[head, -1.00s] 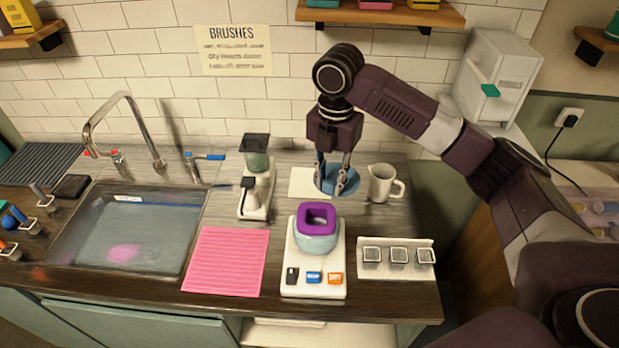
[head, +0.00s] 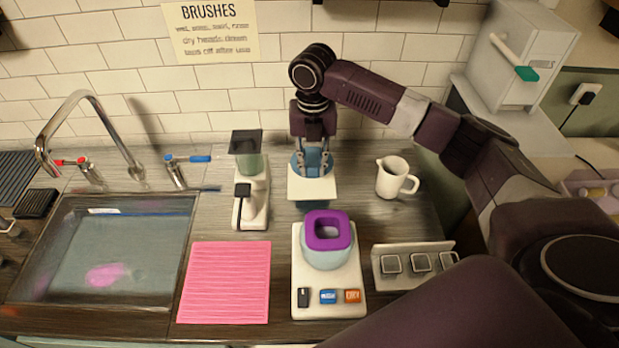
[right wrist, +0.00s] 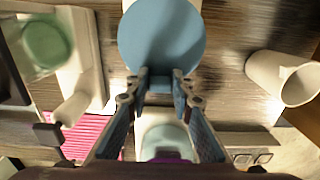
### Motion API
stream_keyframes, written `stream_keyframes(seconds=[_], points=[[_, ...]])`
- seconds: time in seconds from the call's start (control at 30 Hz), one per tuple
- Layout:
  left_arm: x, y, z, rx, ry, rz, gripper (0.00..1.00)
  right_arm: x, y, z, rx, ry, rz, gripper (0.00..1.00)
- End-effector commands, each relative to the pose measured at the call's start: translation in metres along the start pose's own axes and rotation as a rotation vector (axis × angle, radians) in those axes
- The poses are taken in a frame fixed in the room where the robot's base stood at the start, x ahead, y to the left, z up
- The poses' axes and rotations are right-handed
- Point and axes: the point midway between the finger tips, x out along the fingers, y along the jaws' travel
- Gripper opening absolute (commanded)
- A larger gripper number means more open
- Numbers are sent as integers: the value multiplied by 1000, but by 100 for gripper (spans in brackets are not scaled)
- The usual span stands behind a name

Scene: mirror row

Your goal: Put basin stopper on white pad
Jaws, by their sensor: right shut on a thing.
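The basin stopper (head: 297,163) is a flat blue disc; in the right wrist view (right wrist: 160,38) it shows broad and round. My right gripper (head: 314,168) is shut on a small tab at its edge. The fingertips also show in the right wrist view (right wrist: 160,82). The white pad (head: 312,188) lies on the counter behind the scale, and in the head view the disc overlaps its back part. I cannot tell whether disc and pad touch. In the right wrist view the disc hides most of the pad. My left gripper is not in view.
A white scale (head: 329,288) with a purple-rimmed bowl (head: 329,250) stands in front of the pad. A white mug (head: 392,178) is to the right, a small machine (head: 250,195) to the left. A pink mat (head: 226,282) and sink (head: 115,250) lie further left.

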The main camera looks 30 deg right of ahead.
Motion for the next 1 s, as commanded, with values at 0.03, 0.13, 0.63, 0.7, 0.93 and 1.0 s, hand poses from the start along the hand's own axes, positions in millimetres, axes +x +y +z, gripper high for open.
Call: stream_keyframes(seconds=[0.03, 0.13, 0.63, 0.7, 0.93, 1.0], points=[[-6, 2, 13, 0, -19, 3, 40, 8, 0, 0, 0, 2, -2, 0], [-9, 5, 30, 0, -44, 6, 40, 22, 0, 0, -1, 1, -1, 0], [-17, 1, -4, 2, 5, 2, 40, 68, 0, 0, 0, -3, 0, 0], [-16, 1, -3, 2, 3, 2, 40, 68, 0, 0, -1, -3, 1, 0], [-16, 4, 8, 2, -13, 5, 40, 71, 0, 0, 0, -2, 0, 24], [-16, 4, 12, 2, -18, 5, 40, 71, 0, 0, 0, -2, 0, 32]])
